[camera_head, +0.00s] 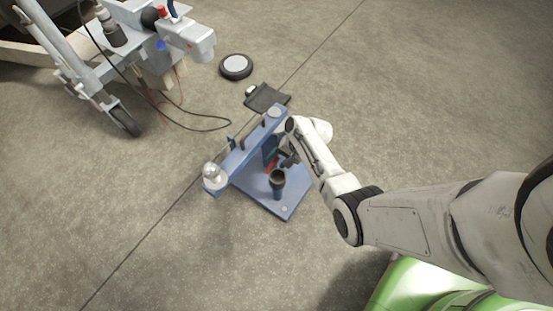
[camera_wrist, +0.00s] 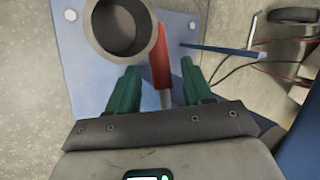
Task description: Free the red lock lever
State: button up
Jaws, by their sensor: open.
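The red lock lever (camera_wrist: 160,55) stands out in the wrist view, with a bare grey shaft at its lower end. My gripper (camera_wrist: 159,66) is open, with one green finger on each side of the lever. A gap shows between the lever and each finger; I cannot tell their difference in height. In the head view the lever (camera_head: 270,166) is a small red patch, partly hidden by my gripper (camera_head: 284,160). It sits by the blue stand (camera_head: 289,208).
A dark round cup (camera_wrist: 122,28) stands on the blue plate close to the left finger. A blue bar with a silver ball (camera_head: 211,171) spans the stand. A trailer front (camera_head: 110,50) with wheel and cables is upper left. A black disc (camera_head: 236,67) lies on open floor.

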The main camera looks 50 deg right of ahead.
jog(key=p+v, duration=0.4)
jog(key=v, duration=0.5)
jog(key=w+a+f+n+t+b, duration=0.1)
jog(key=f+b, duration=0.2)
jog(key=b, duration=0.2)
jog(key=w+a+f+t+y+b, duration=0.1)
jog(key=w+f+b, duration=0.1)
jog(key=f+b, duration=0.1)
jog(key=w+a+f+n+t+b, duration=0.1)
jog(key=w+f+b, duration=0.1)
jog(key=b, duration=0.4)
jog(key=shift+w+f+n+b, duration=0.15)
jog(key=shift+f+n+b, duration=0.15)
jog(key=shift+f, duration=0.6)
jog(key=shift+c, duration=0.5)
grip_shut()
